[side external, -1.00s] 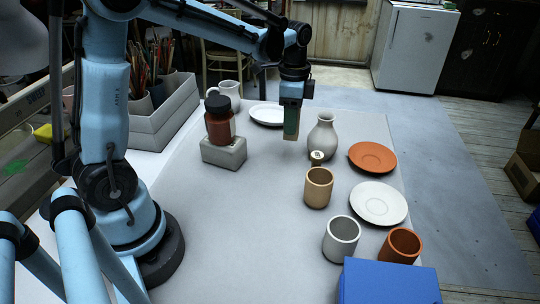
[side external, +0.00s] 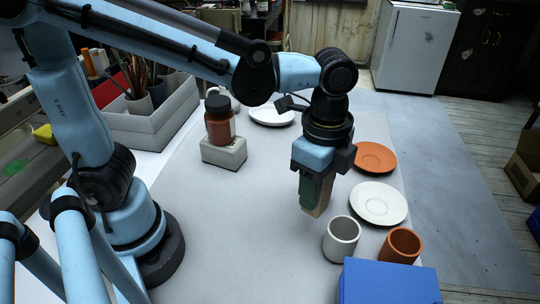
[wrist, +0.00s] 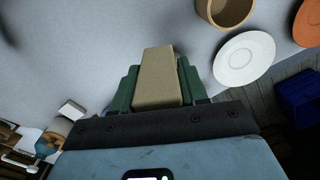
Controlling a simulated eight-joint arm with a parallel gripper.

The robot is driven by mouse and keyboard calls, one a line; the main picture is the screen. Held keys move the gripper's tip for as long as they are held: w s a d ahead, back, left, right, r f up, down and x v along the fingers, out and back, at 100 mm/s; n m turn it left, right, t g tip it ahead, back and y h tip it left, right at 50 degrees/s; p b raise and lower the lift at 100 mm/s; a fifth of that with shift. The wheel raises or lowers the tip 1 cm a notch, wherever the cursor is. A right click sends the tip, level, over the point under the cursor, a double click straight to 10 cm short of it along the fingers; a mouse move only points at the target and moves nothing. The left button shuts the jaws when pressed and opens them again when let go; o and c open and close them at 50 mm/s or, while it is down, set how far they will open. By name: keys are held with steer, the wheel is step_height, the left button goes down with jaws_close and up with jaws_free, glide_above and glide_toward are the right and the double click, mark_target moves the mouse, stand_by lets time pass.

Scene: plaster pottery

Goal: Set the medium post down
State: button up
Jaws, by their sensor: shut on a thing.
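My gripper (side external: 313,192) is shut on the medium post, a beige, straight-sided block (wrist: 158,80). In the wrist view the post sits between the two green fingers and sticks out past them. In the side view the post (side external: 322,199) points down above the grey table, left of the white saucer and behind the white cup. I cannot tell for sure whether its lower end touches the table.
A white cup (side external: 342,237), an orange cup (side external: 401,246) and a blue box (side external: 388,284) stand in front. A white saucer (side external: 379,203) and an orange saucer (side external: 373,157) lie right. A red jar (side external: 220,124) stands on a block (side external: 223,153). A tan cup (wrist: 226,10) shows too.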

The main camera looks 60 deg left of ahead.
steer(key=s+d+f+m, duration=0.1)
steer(key=s+d+m, duration=0.2)
steer(key=s+d, duration=0.35)
steer(key=shift+s+a+f, duration=0.25)
steer(key=shift+s+f, duration=0.05)
steer(key=shift+f, duration=1.1)
steer(key=shift+s+a+f, duration=0.25)
steer(key=shift+s+f, duration=0.05)
steer(key=shift+f, duration=1.1)
steer(key=shift+s+a+f, duration=0.25)
steer(key=shift+s+f, duration=0.05)
steer(key=shift+f, duration=1.1)
steer(key=o, duration=1.2)
steer(key=shift+f, duration=0.1)
